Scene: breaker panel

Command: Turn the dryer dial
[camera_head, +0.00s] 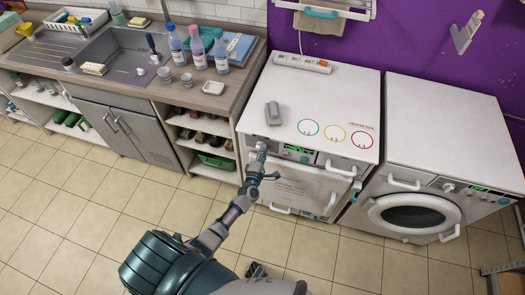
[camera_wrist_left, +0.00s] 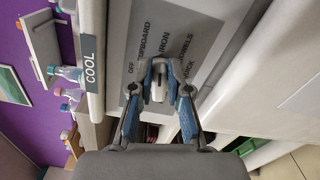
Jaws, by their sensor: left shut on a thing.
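The dryer (camera_head: 288,120) is the white machine beside the counter. Its dial (camera_wrist_left: 158,86) is a pale knob on a grey plate with printed settings such as IRON and CUPBOARD. My left gripper (camera_wrist_left: 159,78) is shut on the dial, with one fingertip on each side of it. In the head view my left gripper (camera_head: 257,158) is at the left end of the dryer's front panel and hides most of the dial. The dial's pointer mark cannot be made out. My right gripper is not in view.
A small lit display (camera_head: 297,149) is right of the dial. A washing machine (camera_head: 455,125) stands to the right. A counter (camera_head: 235,95) with bottles and a sink is to the left. A grey object (camera_head: 273,113) lies on the dryer top. The tiled floor (camera_head: 90,225) is clear.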

